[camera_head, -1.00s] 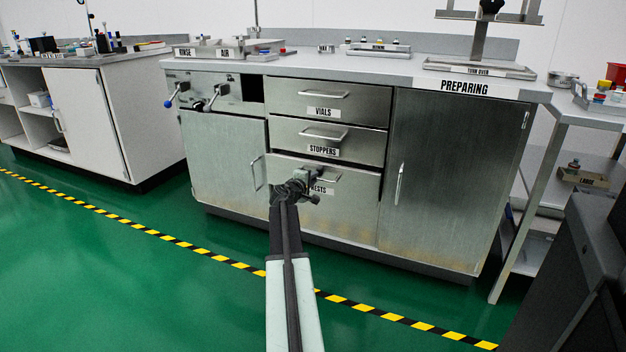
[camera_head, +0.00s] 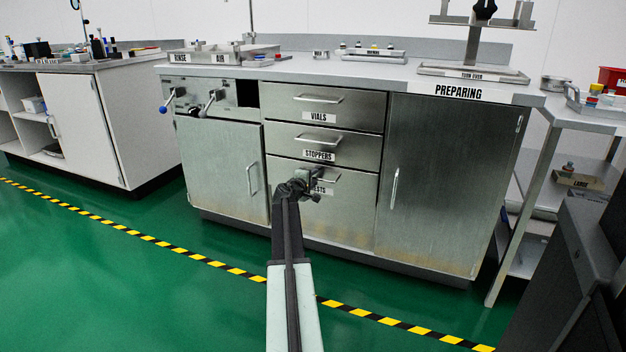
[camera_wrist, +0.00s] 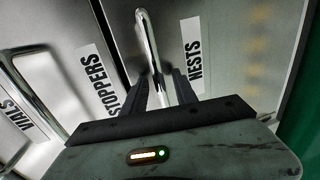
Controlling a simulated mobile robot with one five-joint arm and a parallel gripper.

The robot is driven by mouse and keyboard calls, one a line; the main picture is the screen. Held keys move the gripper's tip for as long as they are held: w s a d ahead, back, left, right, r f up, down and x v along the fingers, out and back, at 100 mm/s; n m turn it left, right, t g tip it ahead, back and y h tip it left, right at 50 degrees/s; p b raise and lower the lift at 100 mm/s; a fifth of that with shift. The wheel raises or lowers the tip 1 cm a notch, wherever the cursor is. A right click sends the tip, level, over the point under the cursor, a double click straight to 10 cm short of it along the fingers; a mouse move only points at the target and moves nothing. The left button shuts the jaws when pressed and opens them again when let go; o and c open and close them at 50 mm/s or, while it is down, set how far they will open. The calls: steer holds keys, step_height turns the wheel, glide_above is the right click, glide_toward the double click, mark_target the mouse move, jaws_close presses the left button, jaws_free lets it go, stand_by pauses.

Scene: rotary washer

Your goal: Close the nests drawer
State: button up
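The nests drawer (camera_head: 345,210) is the lowest of three steel drawers. In the head view its front looks about flush with the drawers above, though my arm hides part of it. Its NESTS label (camera_wrist: 195,55) and its bar handle (camera_wrist: 149,40) show in the wrist view. My gripper (camera_head: 312,180) is at this handle; in the wrist view its two dark fingers (camera_wrist: 160,88) stand apart, one on each side of the bar, with gaps visible. Contact at the fingertips is unclear.
Above are the stoppers drawer (camera_head: 350,147) and vials drawer (camera_head: 350,107), both looking shut. Cabinet doors flank the drawers on the left (camera_head: 220,165) and right (camera_head: 445,180). A shelved steel stand (camera_head: 525,215) is at the right. Green floor (camera_head: 150,280) lies open in front.

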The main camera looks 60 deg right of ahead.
steer(key=p+v, duration=0.1)
steer(key=v, duration=0.6)
steer(key=shift+a, duration=0.4)
steer(key=shift+r, duration=0.1)
